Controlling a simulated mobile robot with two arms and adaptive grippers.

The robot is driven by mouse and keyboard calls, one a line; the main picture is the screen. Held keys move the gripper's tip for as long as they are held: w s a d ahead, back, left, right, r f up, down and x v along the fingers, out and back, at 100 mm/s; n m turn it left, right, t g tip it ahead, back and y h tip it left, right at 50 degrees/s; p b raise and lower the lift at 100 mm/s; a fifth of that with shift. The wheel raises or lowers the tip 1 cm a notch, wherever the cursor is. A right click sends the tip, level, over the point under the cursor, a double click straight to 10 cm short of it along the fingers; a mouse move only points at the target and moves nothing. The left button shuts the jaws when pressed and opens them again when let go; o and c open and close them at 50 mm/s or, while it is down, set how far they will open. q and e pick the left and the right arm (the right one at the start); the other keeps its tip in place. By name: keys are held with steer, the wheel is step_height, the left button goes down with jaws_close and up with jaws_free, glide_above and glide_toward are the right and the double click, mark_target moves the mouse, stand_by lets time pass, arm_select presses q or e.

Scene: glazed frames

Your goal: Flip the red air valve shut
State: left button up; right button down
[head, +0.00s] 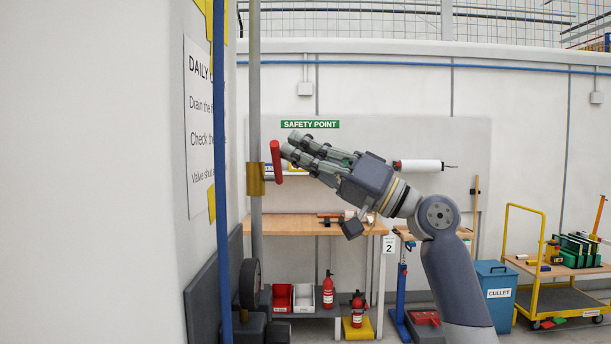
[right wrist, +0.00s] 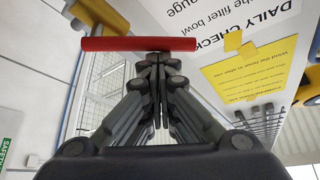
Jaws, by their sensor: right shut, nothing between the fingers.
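The red air valve handle (head: 275,161) stands nearly upright, beside a brass valve body (head: 256,179) on the grey vertical pipe. My right gripper (head: 287,143) comes in from the right, with its fingertips beside the handle's upper end. In the right wrist view the red handle (right wrist: 112,44) lies across the picture, just beyond the closed fingertips (right wrist: 158,60). The fingers are together with nothing between them. I cannot tell whether the tips touch the handle. Part of the brass body (right wrist: 100,14) shows at the top left there. My left gripper is not in view.
A blue pipe (head: 220,150) runs vertically left of the valve, in front of a wall with a DAILY CHECK sign (head: 199,125). A wooden workbench (head: 300,225) stands behind and below. A yellow trolley (head: 540,262) and blue bin (head: 496,290) are at the right.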

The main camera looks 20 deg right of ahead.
mark_target(276, 160)
arm_select(q)
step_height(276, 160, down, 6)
steer(key=b, duration=0.5)
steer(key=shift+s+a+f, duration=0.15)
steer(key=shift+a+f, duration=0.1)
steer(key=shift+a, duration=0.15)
arm_select(e)
steer(key=shift+s+a+f+n+g+y, duration=0.15)
steer(key=shift+s+f+n+g+y, duration=0.15)
steer(key=shift+f+n, duration=0.3)
steer(key=shift+s+a+f+n+g+y, duration=0.2)
steer(key=shift+s+f+n+g+y, duration=0.2)
steer(key=shift+n, duration=0.25)
steer(key=shift+s+a+f+n+g+y, duration=0.15)
steer(key=shift+s+f+n+g+y, duration=0.1)
steer(key=shift+f+n, duration=0.4)
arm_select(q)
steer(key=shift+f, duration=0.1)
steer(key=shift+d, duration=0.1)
